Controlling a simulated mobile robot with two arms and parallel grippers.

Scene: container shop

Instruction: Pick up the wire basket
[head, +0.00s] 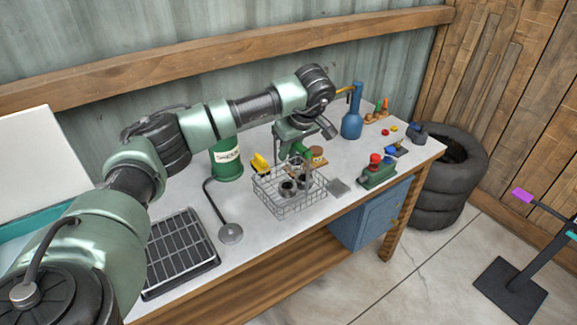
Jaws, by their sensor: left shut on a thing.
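The wire basket (285,212) is a grey open mesh basket at the middle of the workbench, close to its front edge. A few small dark and metallic items show inside it. My left arm reaches across the bench from the left. My left gripper (297,163) points down at the basket's back part and is shut on it. The exact contact of the fingers is partly hidden by the gripper itself and the items. The basket looks level; I cannot tell whether its bottom touches the bench. My right gripper is not in view.
A green canister (227,160), a lamp-like metal stand (231,233) and a black rack (180,250) are to the left. A blue bottle (352,118) and a green-red device (378,172) are to the right. A grey square pad (338,186) lies beside the basket.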

